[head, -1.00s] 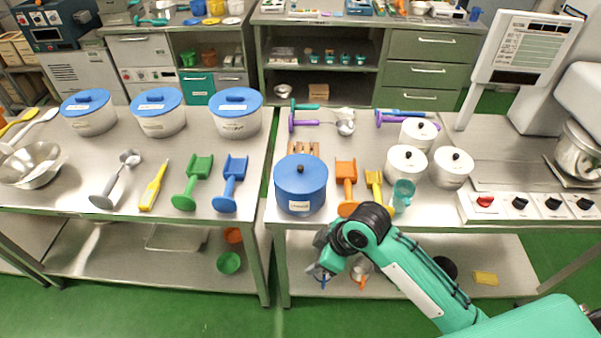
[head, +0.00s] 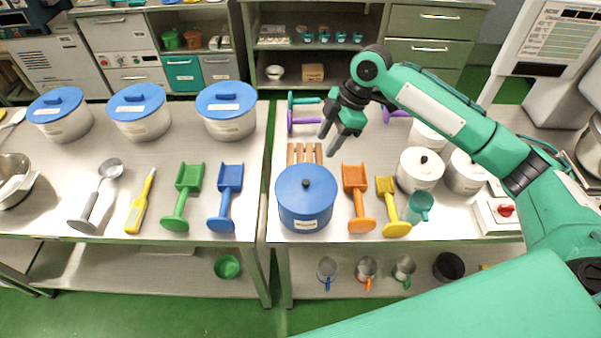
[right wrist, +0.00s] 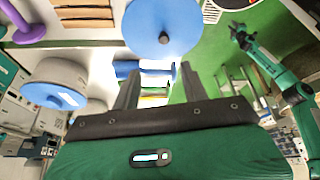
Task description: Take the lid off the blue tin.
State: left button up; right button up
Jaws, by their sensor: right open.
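The blue tin (head: 306,212) stands upright on the right-hand table near its front edge. Its blue lid (head: 306,183) with a dark round knob is on it. The lid also shows from above in the right wrist view (right wrist: 150,22), beyond the fingertips. My right gripper (head: 327,144) is open and empty, in the air above the table, beyond the tin and slightly right of it, apart from the lid. Its two spread fingers show in the right wrist view (right wrist: 160,82). A teal arm with a dark end (right wrist: 238,32) is small at that view's right; its jaw is unclear.
A wooden rack (head: 296,153) lies behind the tin. Orange (head: 356,190) and yellow (head: 387,200) scoops and a teal cup (head: 420,205) are to its right, with white lidded pots (head: 419,178) beyond. A gap separates the left table, holding a blue scoop (head: 229,190).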

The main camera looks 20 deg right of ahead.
pick_arm(q)
jog(key=s+r+p, duration=0.2)
jog(key=s, duration=0.5)
pick_arm(e)
send_near(307, 181)
jog(key=a, duration=0.1)
jog(key=x, duration=0.2)
jog(key=shift+f, duration=0.45)
jog(key=shift+p+x, duration=0.75)
jog(key=shift+p, duration=0.25)
jog(key=p+x, duration=0.1)
jog(key=x, duration=0.2)
jog(key=shift+d+f, duration=0.15)
jog(key=shift+f, duration=0.3)
jog(key=c, duration=0.9)
pick_arm(q)
jog(key=w+r, duration=0.3)
jog(key=shift+w+a+r, duration=0.1)
jog(key=shift+r, duration=0.2)
pick_arm(e)
grip_shut()
